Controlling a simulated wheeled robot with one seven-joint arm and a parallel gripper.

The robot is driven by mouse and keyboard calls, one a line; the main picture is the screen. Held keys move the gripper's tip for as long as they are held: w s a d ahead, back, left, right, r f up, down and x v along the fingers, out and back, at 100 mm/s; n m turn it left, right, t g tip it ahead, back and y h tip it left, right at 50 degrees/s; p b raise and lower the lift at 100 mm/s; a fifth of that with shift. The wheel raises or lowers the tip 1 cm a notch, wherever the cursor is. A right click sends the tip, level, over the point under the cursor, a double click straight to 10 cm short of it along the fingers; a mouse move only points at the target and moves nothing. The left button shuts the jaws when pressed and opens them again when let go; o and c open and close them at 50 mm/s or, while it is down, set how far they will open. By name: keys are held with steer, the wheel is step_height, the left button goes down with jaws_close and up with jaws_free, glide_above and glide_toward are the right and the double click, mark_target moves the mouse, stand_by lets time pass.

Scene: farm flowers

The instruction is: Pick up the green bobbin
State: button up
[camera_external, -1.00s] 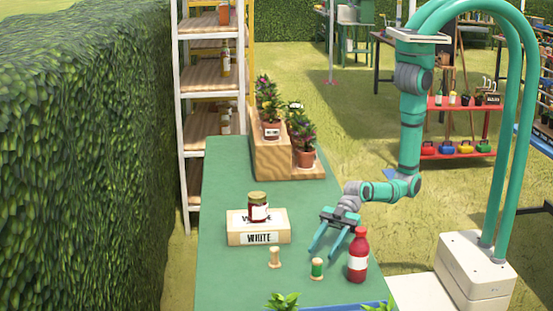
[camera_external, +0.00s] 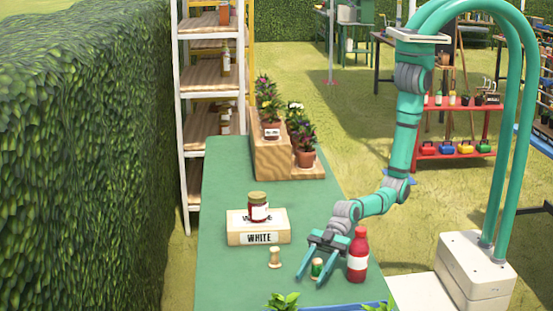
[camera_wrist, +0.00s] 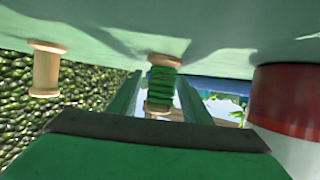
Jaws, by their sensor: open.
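The green bobbin (camera_external: 317,267) is a small wooden spool wound with green thread, standing on the green table (camera_external: 225,200). In the wrist view the green bobbin (camera_wrist: 162,84) shows between the two fingers, near the middle. My gripper (camera_external: 308,281) is open, its fingers on either side of the bobbin in the external view. I cannot tell whether a finger touches it. The wrist view also shows my open gripper (camera_wrist: 160,95) with nothing clamped.
A red bottle (camera_external: 358,258) stands close to the right of the bobbin. A plain wooden bobbin (camera_external: 274,257) stands to the left. A jar (camera_external: 258,206) sits on a box labelled WHITE (camera_external: 258,237). Potted plants (camera_external: 305,150) stand at the back on a wooden stand.

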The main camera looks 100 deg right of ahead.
steer(key=shift+w+a+f, duration=0.1)
steer(key=shift+w+a, duration=0.1)
steer(key=shift+a, duration=0.05)
steer(key=shift+c, duration=0.2)
steer(key=c, duration=1)
